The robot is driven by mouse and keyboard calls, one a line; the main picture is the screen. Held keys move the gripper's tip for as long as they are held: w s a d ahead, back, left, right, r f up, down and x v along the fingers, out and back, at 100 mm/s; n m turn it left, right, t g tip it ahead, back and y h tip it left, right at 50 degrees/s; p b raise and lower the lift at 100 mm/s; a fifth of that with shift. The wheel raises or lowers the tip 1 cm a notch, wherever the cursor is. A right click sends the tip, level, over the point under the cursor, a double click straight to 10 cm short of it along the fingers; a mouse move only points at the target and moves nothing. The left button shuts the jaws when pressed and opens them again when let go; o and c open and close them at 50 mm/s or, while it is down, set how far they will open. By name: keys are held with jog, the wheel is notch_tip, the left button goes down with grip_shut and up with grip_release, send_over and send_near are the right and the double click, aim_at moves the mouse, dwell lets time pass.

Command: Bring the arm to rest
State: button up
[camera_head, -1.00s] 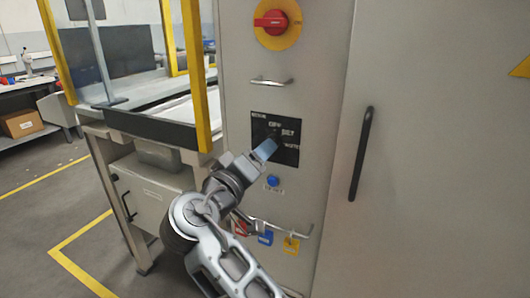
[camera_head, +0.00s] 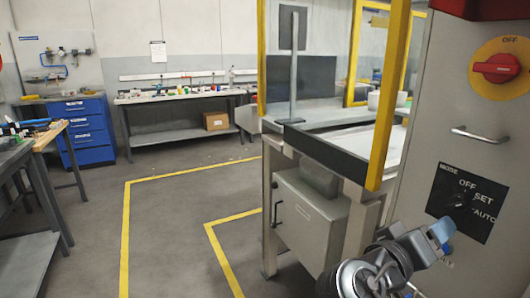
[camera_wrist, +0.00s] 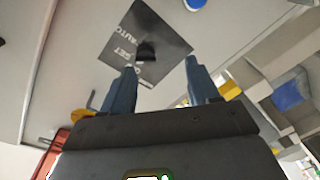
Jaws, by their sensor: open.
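My gripper (camera_head: 438,234) is at the lower right of the head view, in front of the cabinet, with its bluish fingers near the lower left edge of the black mode panel (camera_head: 482,222). The panel carries a dark selector knob (camera_head: 457,200) and the words OFF, SET and AUTO. In the wrist view my gripper (camera_wrist: 161,75) has its two fingers spread with nothing between them. The mode panel (camera_wrist: 168,65) and its knob (camera_wrist: 146,50) show beyond the fingertips, apart from them. My arm is folded low at the bottom of the head view.
The grey cabinet (camera_head: 425,150) bears a red switch (camera_head: 496,68) on a yellow disc and a bar handle (camera_head: 480,135). A yellow-posted machine frame (camera_head: 388,100) stands left of it. Floor (camera_head: 170,235) with yellow lines is open at the left. Benches and blue drawers (camera_head: 85,130) stand farther back.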

jog(key=s+a+f+n+t+y, duration=0.25)
jog(key=s+f+y, duration=0.35)
jog(key=s+f, duration=0.3)
jog(key=s+a+f+n+t+y, duration=0.2)
jog(key=s+a+f+n+y, duration=0.4)
jog(key=f, duration=0.5)
jog(key=s+a+r+m+y, duration=0.1)
jog(key=s+m+y, duration=0.2)
jog(key=s, duration=1)
jog(key=s+r+m+t, duration=0.2)
jog(key=s+r+m, duration=0.1)
jog(key=s+r, duration=0.6)
jog(key=shift+s+a+r+y+p, duration=0.25)
jog(key=shift+s+r+y+p, duration=0.05)
jog(key=shift+s, duration=0.65)
